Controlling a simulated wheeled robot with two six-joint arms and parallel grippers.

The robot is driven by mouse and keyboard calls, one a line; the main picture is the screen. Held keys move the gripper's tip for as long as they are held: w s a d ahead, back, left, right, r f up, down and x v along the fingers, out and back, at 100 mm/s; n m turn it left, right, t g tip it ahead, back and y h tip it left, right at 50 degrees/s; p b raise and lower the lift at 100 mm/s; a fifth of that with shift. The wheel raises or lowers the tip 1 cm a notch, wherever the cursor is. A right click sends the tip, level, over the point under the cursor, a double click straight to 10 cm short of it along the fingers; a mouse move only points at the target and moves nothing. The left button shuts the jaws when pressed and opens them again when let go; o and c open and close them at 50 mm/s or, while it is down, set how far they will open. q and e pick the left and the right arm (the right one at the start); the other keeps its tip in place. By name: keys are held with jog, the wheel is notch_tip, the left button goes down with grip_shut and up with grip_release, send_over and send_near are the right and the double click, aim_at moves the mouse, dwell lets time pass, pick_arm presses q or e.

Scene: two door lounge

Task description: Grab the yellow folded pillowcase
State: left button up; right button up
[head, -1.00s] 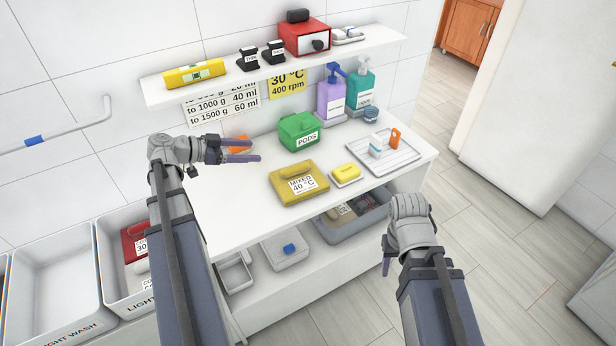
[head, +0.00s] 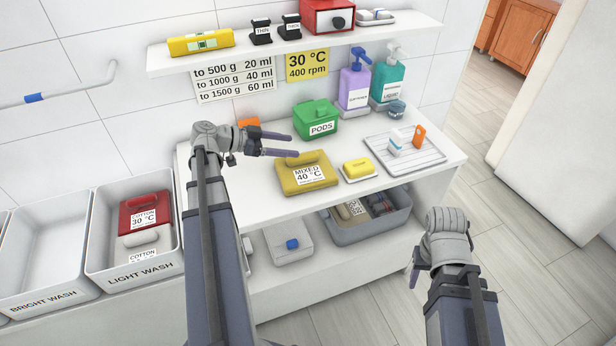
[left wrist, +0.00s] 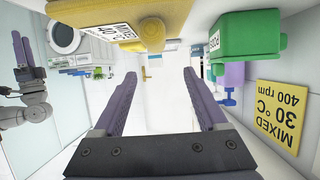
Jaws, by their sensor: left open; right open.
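The yellow folded pillowcase (head: 296,180) lies flat on the white table, with a roll on its back edge and a label reading "MIXED 40 °C". It also shows upside down at the top of the left wrist view (left wrist: 130,35). My left gripper (head: 292,146) is open and empty, just behind and left of the pillowcase's roll, apart from it as far as I can see. Its two purple fingers also show in the left wrist view (left wrist: 164,100) with nothing between them. My right gripper (head: 414,272) is low at the right, in front of the table, its fingers partly hidden.
A green pods box (head: 316,122) stands close behind the pillowcase, and a yellow soap on a dish (head: 357,167) lies to its right. A wire tray (head: 436,153) is further right. A shelf (head: 300,43) overhangs the back. Laundry bins (head: 100,273) stand at the left.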

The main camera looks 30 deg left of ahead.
aim_at(304, 154)
pick_arm(q)
notch_tip(304, 154, down, 2)
jog(key=shift+f+b, duration=0.1)
jog(key=shift+b, duration=0.55)
pick_arm(e)
notch_tip(304, 154, down, 2)
jog(key=shift+f, duration=0.1)
pick_arm(q)
jog(key=shift+d, duration=0.1)
jog(key=shift+b+x, duration=1.55)
jog(key=shift+x, duration=2.3)
jog(key=shift+s, duration=0.15)
pick_arm(e)
notch_tip(304, 154, down, 3)
jog(key=shift+f, duration=0.1)
pick_arm(q)
jog(key=shift+c, duration=0.2)
grip_shut()
